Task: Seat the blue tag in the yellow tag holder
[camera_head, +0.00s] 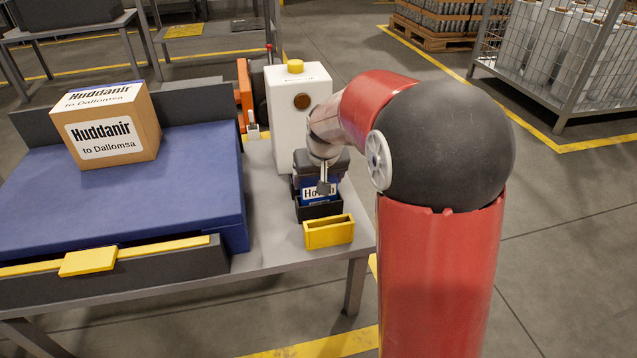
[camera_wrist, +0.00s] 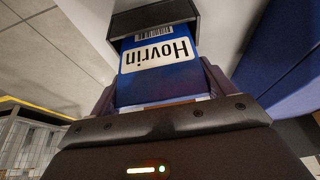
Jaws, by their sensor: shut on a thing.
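The blue tag (camera_head: 330,189) has a white label reading "Hovrin" and stands at the black tray (camera_head: 320,209) on the grey table. It shows large in the wrist view (camera_wrist: 160,82), between the fingers. My gripper (camera_wrist: 158,92) is shut on the blue tag by its sides. The far end of the tag, with a barcode, reaches up to the black tray's opening (camera_wrist: 150,15); how deep it sits is hidden. The yellow tag holder (camera_head: 329,233) is a small open box just in front of the black tray, near the table's front edge. It looks empty.
A white machine (camera_head: 298,115) with a yellow button stands right behind my gripper. A blue platform (camera_head: 120,205) bearing a cardboard box (camera_head: 108,128) is at the left. Bare grey tabletop (camera_head: 270,215) lies left of the tray and holder.

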